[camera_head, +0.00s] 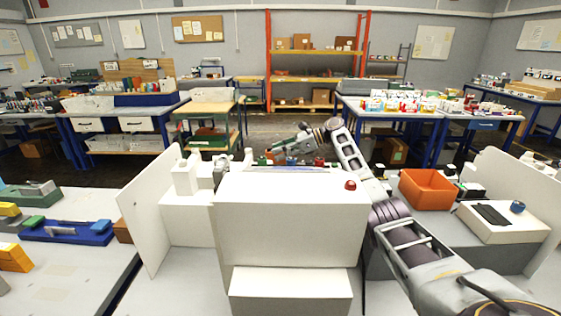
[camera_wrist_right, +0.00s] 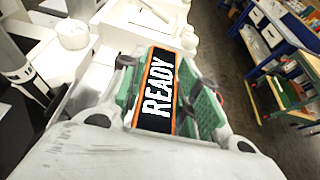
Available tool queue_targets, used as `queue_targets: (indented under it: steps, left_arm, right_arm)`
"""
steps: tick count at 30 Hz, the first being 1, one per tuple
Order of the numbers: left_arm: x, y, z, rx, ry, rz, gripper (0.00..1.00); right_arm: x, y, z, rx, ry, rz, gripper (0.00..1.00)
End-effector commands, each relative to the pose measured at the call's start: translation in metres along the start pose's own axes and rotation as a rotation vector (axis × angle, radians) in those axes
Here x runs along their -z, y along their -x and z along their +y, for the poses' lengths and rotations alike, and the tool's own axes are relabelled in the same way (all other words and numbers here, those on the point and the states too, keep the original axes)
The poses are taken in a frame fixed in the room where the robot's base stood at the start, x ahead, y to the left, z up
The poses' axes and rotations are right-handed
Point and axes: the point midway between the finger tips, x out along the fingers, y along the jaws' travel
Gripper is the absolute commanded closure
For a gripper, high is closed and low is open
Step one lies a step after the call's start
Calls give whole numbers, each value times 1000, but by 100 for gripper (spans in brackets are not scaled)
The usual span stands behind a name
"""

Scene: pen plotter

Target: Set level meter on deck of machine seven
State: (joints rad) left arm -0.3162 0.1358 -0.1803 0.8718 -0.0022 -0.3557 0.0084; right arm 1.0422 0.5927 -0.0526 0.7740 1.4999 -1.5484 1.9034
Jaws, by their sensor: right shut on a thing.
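My right gripper (camera_head: 278,153) reaches over the far side of the large white machine (camera_head: 290,204) in the head view. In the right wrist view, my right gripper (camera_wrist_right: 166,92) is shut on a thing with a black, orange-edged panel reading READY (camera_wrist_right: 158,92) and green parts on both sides. I cannot tell whether this is the level meter. Its underside and any contact below are hidden. No number seven can be read on the white machine. My left gripper is not in view.
A red button (camera_head: 350,185) sits on the white machine's top. An orange bin (camera_head: 428,189) and a white box with a dark pad (camera_head: 502,222) stand to the right. A blue tray (camera_head: 66,231) lies on the left bench. White upright panels (camera_head: 148,210) flank the machines.

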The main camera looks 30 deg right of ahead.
Motion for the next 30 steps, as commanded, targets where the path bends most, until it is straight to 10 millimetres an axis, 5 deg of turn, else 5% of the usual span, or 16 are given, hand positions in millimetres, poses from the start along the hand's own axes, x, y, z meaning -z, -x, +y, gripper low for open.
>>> queue_targets:
  steps: [14,30]
  left_arm:
    - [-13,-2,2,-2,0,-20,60]
    - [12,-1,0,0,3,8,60]
  right_arm:
    - [18,-7,0,0,-3,0,97]
    - [34,-14,0,1,0,-1,97]
